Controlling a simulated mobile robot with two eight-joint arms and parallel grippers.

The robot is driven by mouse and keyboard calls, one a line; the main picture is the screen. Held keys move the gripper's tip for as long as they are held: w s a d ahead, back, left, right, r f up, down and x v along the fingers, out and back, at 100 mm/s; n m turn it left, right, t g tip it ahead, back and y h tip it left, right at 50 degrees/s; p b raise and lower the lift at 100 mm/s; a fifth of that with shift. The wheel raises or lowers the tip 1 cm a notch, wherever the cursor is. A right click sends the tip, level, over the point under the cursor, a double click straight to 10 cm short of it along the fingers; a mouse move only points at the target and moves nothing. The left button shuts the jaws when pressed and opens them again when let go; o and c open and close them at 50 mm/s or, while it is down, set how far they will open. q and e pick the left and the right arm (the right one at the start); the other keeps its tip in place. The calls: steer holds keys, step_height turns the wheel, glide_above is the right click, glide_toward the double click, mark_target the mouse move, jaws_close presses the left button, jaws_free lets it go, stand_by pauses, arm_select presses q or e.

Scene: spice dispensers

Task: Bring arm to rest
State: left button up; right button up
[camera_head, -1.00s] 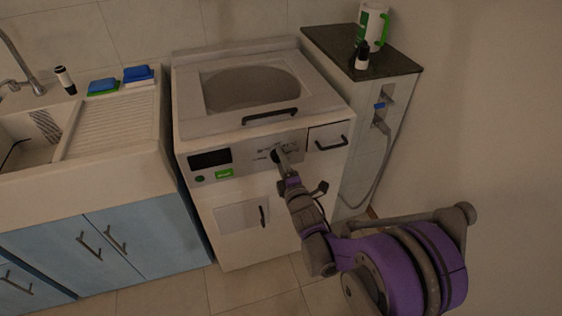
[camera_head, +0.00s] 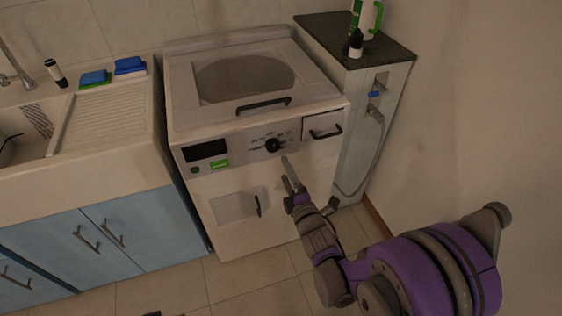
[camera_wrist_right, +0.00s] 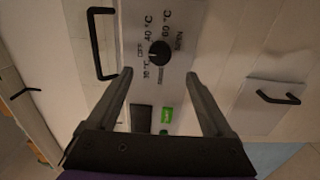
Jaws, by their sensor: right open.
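My right arm (camera_head: 420,275), purple and grey, comes in from the lower right in the head view. Its right gripper (camera_head: 290,172) is in front of the white washing machine (camera_head: 230,192), below the round black dial (camera_head: 273,146), and apart from it. In the right wrist view the gripper (camera_wrist_right: 158,80) is open and empty, its two fingers apart. The dial (camera_wrist_right: 159,53) shows beyond and between the fingertips, with temperature marks and OFF around it. My left gripper is not in the head view.
A dark-topped side cabinet (camera_head: 385,52) with a green-handled container (camera_head: 368,18) and a small black-topped bottle (camera_head: 356,43) stands right of the machine. The sink counter (camera_head: 110,115) is on the left. A wall is close on the right.

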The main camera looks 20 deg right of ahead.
steer(key=shift+s, duration=0.7)
steer(key=s+f+m+g, duration=0.3)
steer(key=s+m+g, duration=0.5)
steer(key=s, duration=0.5)
steer(key=s+f+m+g, duration=0.3)
steer(key=s+m+g, duration=0.2)
steer(key=s+m, duration=0.65)
arm_select(q)
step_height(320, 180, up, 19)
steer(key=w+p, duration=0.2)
steer(key=p, duration=1.4)
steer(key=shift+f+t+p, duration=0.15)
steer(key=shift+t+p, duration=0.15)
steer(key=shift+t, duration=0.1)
arm_select(e)
step_height(320, 180, up, 19)
steer(key=n, duration=0.1)
steer(key=shift+a+h, duration=0.2)
steer(key=shift+h, duration=0.1)
